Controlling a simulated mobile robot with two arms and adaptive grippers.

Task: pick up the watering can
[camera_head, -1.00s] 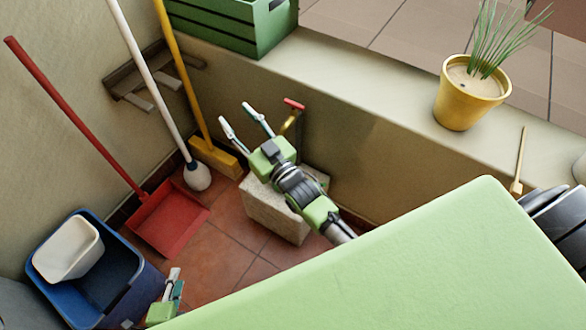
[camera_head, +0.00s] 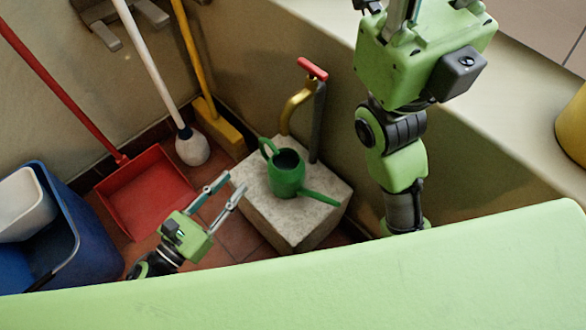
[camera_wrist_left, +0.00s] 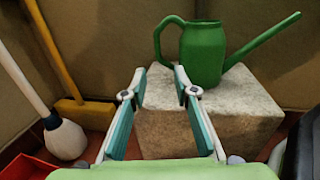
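A green watering can (camera_head: 286,172) stands upright on a pale stone block (camera_head: 325,205) below the tap. Its handle is on the left and its spout points right. It also shows in the left wrist view (camera_wrist_left: 203,52), beyond my fingers. My left gripper (camera_head: 230,184) is open and empty, left of the block and apart from the can. In the left wrist view its two fingers (camera_wrist_left: 160,72) are spread, with the block and can ahead. My right gripper (camera_head: 388,8) is high at the top edge, its fingertips cut off, so its opening is unclear.
A yellow tap with a red handle (camera_head: 312,69) rises behind the can. A red dustpan (camera_head: 145,192), white brush (camera_head: 192,148) and yellow broom (camera_head: 220,130) stand left. A blue bin (camera_head: 85,235) is at far left. A ledge with a yellow pot (camera_head: 575,125) lies right.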

